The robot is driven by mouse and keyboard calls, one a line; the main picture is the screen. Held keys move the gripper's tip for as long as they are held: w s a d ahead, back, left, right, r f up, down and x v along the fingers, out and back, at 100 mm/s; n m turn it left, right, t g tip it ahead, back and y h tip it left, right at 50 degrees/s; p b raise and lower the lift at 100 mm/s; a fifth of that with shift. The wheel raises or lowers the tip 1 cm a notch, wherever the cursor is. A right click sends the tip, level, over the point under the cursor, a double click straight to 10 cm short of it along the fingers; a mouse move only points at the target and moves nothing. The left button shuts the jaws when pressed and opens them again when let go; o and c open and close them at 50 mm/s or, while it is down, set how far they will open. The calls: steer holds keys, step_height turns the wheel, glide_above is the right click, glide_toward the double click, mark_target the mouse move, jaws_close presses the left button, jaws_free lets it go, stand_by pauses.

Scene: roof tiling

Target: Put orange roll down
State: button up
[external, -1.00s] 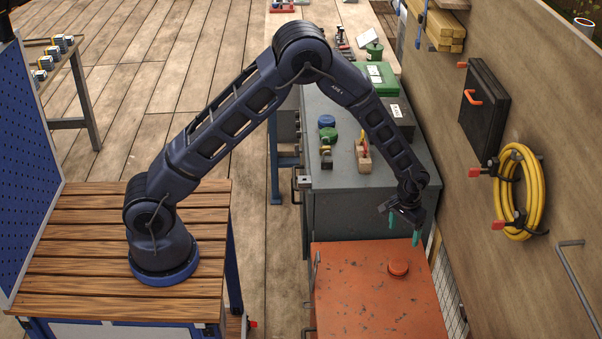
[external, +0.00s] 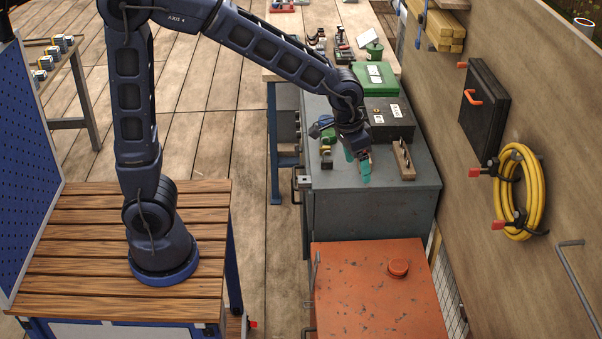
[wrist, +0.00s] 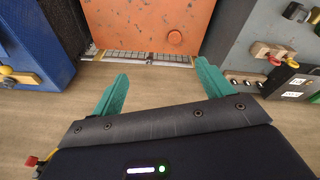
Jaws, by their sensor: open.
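The orange roll (external: 398,268), a short round disc, sits flat on top of the rusty orange cabinet (external: 350,300), near its back right part. It also shows in the wrist view (wrist: 175,37), beyond and between the fingers. Nothing touches it but the cabinet top. My gripper (external: 357,164) hangs over the grey cabinet behind the orange one, clear of the roll. Its teal fingers are spread apart and empty, as the wrist view shows (wrist: 160,85).
The grey cabinet (external: 420,190) carries a wooden block (external: 403,160), a dark case (external: 390,120), a green box (external: 375,78) and small tools. A yellow hose (external: 537,190) and a black case (external: 485,108) hang on the right wall. The orange cabinet's front top is free.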

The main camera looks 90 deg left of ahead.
steer(key=s+d+r+m, duration=0.1)
steer(key=s+r, duration=0.1)
steer(key=s, duration=0.7)
steer(key=s+d+r+m+t, duration=0.1)
steer(key=s+r, duration=0.2)
steer(key=s, duration=0.6)
steer(key=s+d+r+m+t, duration=0.1)
steer(key=s+r, duration=0.2)
steer(key=s, duration=0.7)
steer(key=shift+d+r, duration=0.25)
steer(key=shift+d, duration=0.15)
